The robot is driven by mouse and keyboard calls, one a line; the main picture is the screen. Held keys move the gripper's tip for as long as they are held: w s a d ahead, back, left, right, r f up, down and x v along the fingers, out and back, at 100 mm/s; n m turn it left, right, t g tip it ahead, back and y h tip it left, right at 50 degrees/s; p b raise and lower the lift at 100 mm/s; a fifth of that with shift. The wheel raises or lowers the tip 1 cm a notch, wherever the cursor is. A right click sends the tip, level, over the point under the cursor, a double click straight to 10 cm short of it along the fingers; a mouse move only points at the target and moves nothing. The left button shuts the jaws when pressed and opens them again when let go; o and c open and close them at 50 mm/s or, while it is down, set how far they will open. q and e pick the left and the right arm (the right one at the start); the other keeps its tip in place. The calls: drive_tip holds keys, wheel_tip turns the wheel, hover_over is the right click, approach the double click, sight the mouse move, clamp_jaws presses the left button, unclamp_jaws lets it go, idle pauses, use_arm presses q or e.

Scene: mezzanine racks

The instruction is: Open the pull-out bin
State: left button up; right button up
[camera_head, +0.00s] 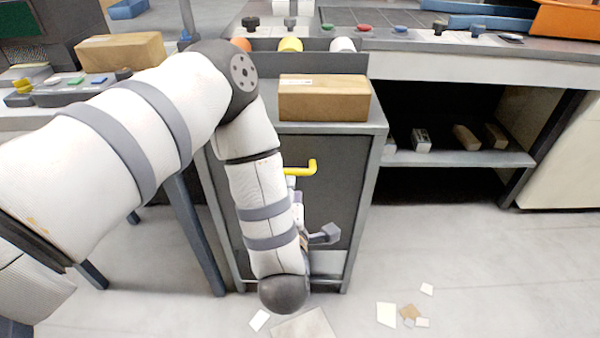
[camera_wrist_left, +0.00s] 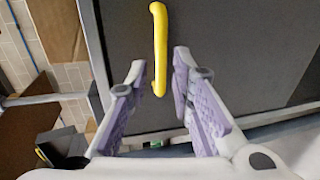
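The pull-out bin has a dark grey front panel (camera_head: 335,200) in the grey cabinet and looks flush with its frame. A yellow handle (camera_head: 302,170) stands out from the panel; it also shows in the left wrist view (camera_wrist_left: 159,45). My left arm hangs down in front of the cabinet, covering the panel's left part. My left gripper (camera_head: 312,212) is partly hidden behind its own wrist. In the left wrist view its two fingers (camera_wrist_left: 159,62) are spread and empty, with the handle's near end appearing between the tips; I see no contact. My right gripper is out of view.
A cardboard box (camera_head: 324,98) sits on the cabinet top. Another box (camera_head: 120,50) lies on the left bench. An open shelf (camera_head: 465,158) with small boxes is to the right. Scraps of paper (camera_head: 387,314) lie on the otherwise clear floor in front.

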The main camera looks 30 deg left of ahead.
sight(292, 173)
use_arm(q)
drive_tip(key=x, duration=0.8)
drive_tip(key=shift+w+b, duration=0.25)
drive_tip(key=shift+b, duration=0.1)
clamp_jaws()
